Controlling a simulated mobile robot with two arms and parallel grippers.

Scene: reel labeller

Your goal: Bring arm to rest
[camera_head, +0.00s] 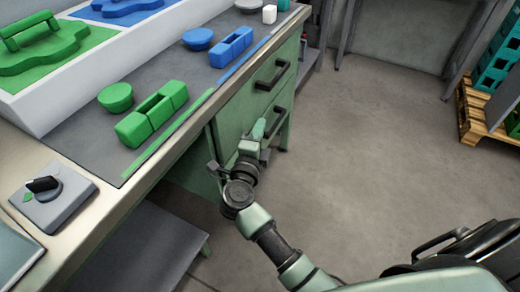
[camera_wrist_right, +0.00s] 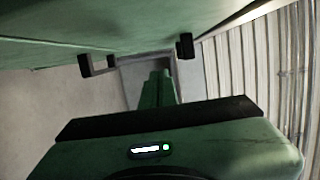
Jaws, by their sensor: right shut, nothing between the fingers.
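My right arm comes in from the bottom right of the head view. Its gripper (camera_head: 259,130) is beside the green drawer front of the bench, below the worktop edge. The fingers are shut with nothing between them. In the right wrist view the closed green fingers (camera_wrist_right: 158,88) point away from the camera, with the drawer handles beyond them. Whether the gripper touches the drawer front I cannot tell. My left gripper is in neither view.
The workbench (camera_head: 85,165) carries green holders (camera_head: 152,113), blue holders (camera_head: 231,47) and a grey knob box (camera_head: 52,194). Drawer handles (camera_head: 272,75) stick out close to the right gripper. Open floor (camera_head: 370,150) lies to the right. A wooden pallet (camera_head: 475,120) with teal crates stands at far right.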

